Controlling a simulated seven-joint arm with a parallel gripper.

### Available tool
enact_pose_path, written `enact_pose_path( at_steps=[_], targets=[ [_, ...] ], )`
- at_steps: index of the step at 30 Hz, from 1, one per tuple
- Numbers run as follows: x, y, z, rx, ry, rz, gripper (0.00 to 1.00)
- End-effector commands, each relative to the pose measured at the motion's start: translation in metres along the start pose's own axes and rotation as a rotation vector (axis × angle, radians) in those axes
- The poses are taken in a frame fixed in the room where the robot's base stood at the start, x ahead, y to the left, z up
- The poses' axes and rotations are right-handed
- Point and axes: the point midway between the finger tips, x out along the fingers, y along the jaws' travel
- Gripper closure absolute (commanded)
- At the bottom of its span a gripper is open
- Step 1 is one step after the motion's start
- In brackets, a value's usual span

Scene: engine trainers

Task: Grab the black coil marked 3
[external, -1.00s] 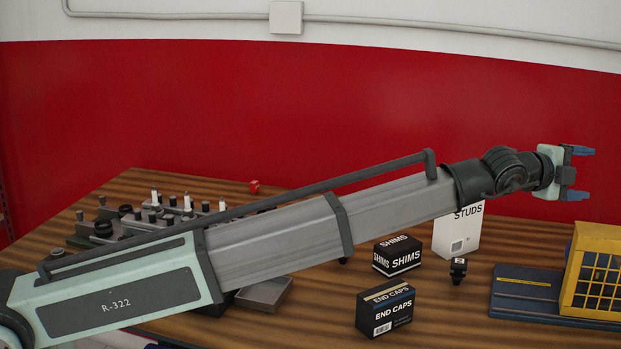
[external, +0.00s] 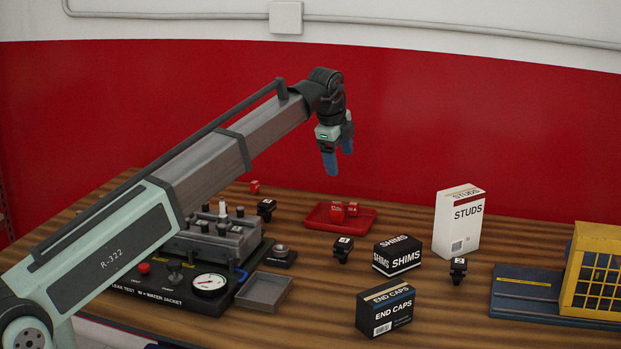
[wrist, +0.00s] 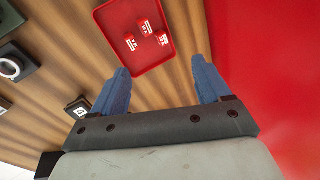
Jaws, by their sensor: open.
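Three small black coils with white labels stand on the table in the external view: one beside the trainer's right rear corner (external: 266,208), one in the middle left of the SHIMS box (external: 343,249), and one at the right in front of the STUDS box (external: 458,269). Their numbers are too small to read. My gripper (external: 337,162) is open and empty, pointing down, above and behind the red tray. In the wrist view its blue fingers (wrist: 161,70) are apart with bare table between them. A black coil with a white label (wrist: 78,107) lies left of the fingers.
The red tray (external: 315,217) holds small red parts. SHIMS (external: 397,256), END CAPS (external: 386,308) and STUDS (external: 459,222) boxes stand right of centre. A grey tray (external: 265,290) and the gauge trainer (external: 205,305) are left. A yellow cage (external: 595,270) stands at far right.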

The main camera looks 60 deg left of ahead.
Motion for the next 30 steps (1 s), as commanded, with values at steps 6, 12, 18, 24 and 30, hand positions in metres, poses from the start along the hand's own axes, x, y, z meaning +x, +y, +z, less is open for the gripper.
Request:
enact_pose_path(
  at_steps=[6,12,18,24,30],
  targets=[
    [-0.011,0.035,0.101,-0.063,-0.020,0.212,0.23],
    [-0.021,0.057,0.146,-0.090,-0.015,0.326,0.23],
    [-0.016,0.067,0.157,-0.095,-0.012,0.359,0.23],
    [0.015,0.079,0.157,-0.095,-0.012,0.359,0.23],
    [0.043,0.089,0.157,-0.095,-0.013,0.357,0.23]
  ],
)
